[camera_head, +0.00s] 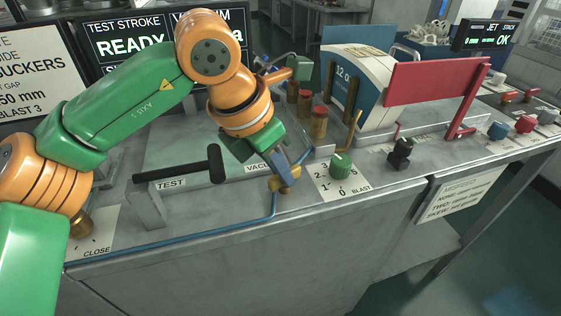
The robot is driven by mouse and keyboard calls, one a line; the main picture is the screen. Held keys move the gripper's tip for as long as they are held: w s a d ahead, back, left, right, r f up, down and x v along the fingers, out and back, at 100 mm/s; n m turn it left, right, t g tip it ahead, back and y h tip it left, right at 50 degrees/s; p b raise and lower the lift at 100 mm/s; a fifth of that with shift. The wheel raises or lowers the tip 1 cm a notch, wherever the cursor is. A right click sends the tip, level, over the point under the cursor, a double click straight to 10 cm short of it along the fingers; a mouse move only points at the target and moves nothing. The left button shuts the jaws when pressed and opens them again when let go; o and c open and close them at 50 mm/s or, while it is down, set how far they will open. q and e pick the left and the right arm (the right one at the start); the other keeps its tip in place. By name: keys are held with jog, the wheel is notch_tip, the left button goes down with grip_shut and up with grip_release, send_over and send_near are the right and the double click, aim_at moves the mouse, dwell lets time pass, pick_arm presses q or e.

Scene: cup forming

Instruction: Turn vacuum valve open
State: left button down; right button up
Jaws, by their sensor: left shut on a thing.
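The vacuum valve (287,184) is a small brass body on the front edge of the grey bench, beside a partly covered label reading "VACU". A thin blue pipe (274,205) runs down from it and along the bench front. My left gripper (277,166) points down at the valve from above and is shut on its handle. The fingers hide most of the handle, so its angle is hard to tell. The vacuum screen (205,20) at the back is mostly covered by my left arm. My right gripper is not in view.
A black T-shaped test lever (185,173) stands left of the valve. A green blast knob (340,164) and a small black lever (400,154) are to the right. Brass cylinders with red tops (318,124) stand behind. A red panel (434,86) rises at the right.

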pick_arm(q)
jog(key=m+p, duration=0.1)
jog(key=m+g+p, duration=0.1)
jog(key=m, duration=0.1)
jog(key=shift+w+r+h, duration=0.15)
jog(key=shift+h, duration=0.15)
jog(key=shift+m+p, duration=0.4)
jog(key=shift+m, duration=0.1)
jog(key=c, duration=0.9)
grip_release()
jog(key=shift+f, duration=0.2)
jog(key=shift+o, duration=0.2)
jog(key=w+v, duration=0.1)
jog(key=v, duration=0.6)
jog(key=shift+s, duration=0.3)
jog(key=shift+g, duration=0.3)
